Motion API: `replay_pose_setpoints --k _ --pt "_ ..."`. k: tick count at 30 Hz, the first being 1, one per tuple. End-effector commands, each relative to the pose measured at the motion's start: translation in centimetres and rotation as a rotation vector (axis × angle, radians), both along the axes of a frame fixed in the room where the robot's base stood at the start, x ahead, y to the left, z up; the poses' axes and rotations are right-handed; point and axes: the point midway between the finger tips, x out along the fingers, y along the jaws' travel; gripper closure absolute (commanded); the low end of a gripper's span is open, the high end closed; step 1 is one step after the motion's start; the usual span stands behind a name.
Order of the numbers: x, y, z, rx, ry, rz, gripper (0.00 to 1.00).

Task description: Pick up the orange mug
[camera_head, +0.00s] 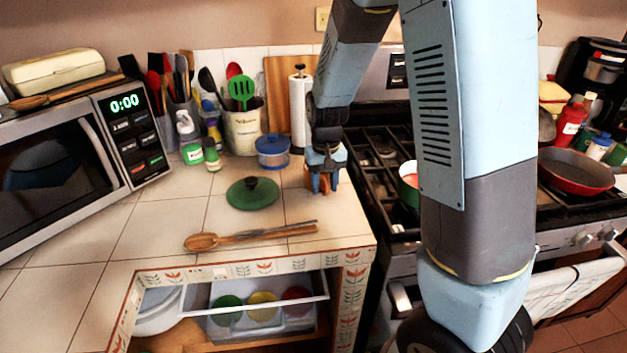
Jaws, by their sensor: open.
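The orange mug (318,184) stands on the tiled counter near the right edge, close to the stove. Only small orange-brown parts of it show, below and between parts of my gripper. My gripper (324,176) points down from above and is at the mug, with its jaws open. The fingers and arm hide most of the mug, so I cannot tell whether the fingers touch it.
A green lid (253,194) and wooden spoons (250,235) lie on the counter. A blue container (273,151), a paper towel roll (300,110) and a utensil pot (243,130) stand behind. The stove (385,160) is right, the microwave (60,160) left.

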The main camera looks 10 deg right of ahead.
Motion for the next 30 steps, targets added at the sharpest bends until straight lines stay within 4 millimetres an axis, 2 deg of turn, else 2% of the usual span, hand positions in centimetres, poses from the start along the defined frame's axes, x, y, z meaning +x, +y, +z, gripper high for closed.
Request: replay_pose_setpoints --k 3,15,30 --pt "0.01 0.01 0.02 0.0 0.0 0.0 0.6" --pt "0.01 0.05 0.04 0.0 0.0 0.001 0.99" --pt "0.02 0.07 0.06 0.0 -0.001 0.001 1.0"
